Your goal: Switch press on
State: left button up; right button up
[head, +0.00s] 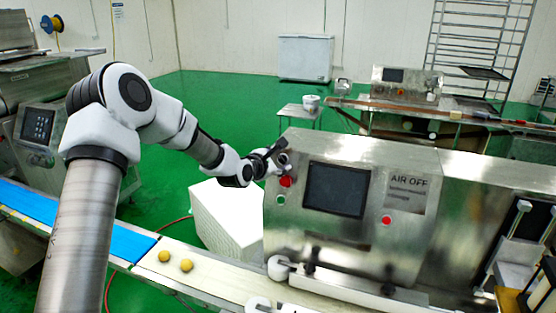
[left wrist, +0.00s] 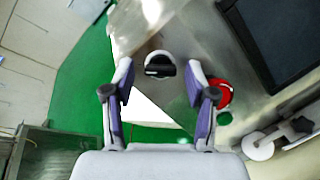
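The steel machine (head: 380,160) has a front panel with a dark screen (head: 335,190). A black rotary switch (left wrist: 160,66) with a pale round base sits near the panel's edge, above a red button (head: 285,182) and a green button (head: 281,200). My left gripper (head: 273,158) is at the panel's upper left corner. In the left wrist view its two purple-grey fingers (left wrist: 160,72) are open, one on each side of the switch, with gaps between. The right finger partly overlaps the red button (left wrist: 224,92). My right gripper is not in view.
Another red button (head: 386,220) sits right of the screen, below an "AIR OFF" label (head: 408,182). A white block (head: 222,220) stands left of the machine. Green floor (head: 230,110) is open behind.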

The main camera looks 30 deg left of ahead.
pick_arm(q)
grip_shut()
